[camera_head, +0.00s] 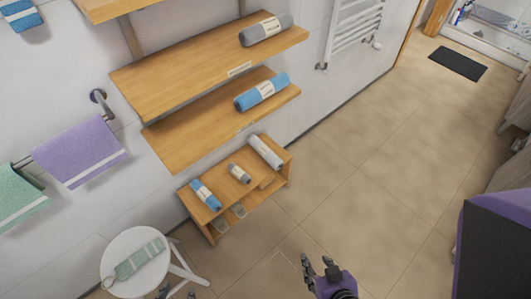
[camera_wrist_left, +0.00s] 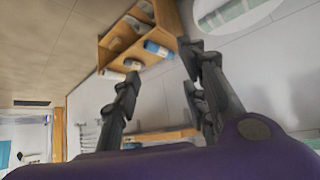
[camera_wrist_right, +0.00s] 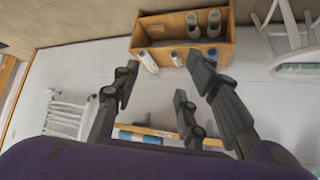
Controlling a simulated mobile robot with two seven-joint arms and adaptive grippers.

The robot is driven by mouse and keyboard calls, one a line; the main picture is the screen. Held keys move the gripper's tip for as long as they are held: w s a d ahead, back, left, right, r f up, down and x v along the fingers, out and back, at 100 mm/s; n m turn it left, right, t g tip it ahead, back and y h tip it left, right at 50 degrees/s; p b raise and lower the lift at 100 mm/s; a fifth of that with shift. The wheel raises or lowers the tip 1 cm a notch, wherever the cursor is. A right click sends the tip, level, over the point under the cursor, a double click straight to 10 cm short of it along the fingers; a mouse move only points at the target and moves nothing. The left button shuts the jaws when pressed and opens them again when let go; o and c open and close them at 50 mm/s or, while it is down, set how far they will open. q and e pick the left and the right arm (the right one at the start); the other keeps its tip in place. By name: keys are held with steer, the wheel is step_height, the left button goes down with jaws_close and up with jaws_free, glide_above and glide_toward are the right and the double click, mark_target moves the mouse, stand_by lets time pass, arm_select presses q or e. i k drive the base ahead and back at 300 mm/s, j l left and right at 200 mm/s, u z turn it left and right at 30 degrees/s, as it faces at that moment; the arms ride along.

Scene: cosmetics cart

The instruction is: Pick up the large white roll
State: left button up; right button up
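The large white roll (camera_head: 265,152) lies on top of the low wooden shelf unit (camera_head: 222,184), at its right end, with a pale band around it. In the right wrist view a white roll (camera_wrist_right: 149,62) shows at the unit's left end. My right gripper (camera_head: 317,264) is open and empty over the floor, in front of the unit and apart from the roll. My left gripper (camera_wrist_left: 158,72) is open and empty in the left wrist view. In the head view only its dark tips show at the bottom edge, near the stool.
A small grey roll (camera_head: 239,173) and a blue roll (camera_head: 206,195) share the unit's top. Wooden wall shelves above hold another blue roll (camera_head: 262,92) and a grey roll (camera_head: 266,29). A white stool (camera_head: 118,246) stands left of the unit.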

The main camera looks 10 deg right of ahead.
mark_target(257, 144)
steer(key=i+l, duration=0.2)
steer(key=l, duration=0.15)
steer(key=i+l+u, duration=0.15)
steer(key=l, duration=0.2)
steer(key=i+l, duration=0.15)
steer(key=l, duration=0.2)
steer(key=i+l+u, duration=0.1)
steer(key=l, duration=0.3)
steer(key=i+l+u, duration=0.1)
steer(key=i+l, duration=0.25)
steer(key=l, duration=0.4)
steer(key=i+l+u, duration=0.1)
steer(key=l, duration=0.3)
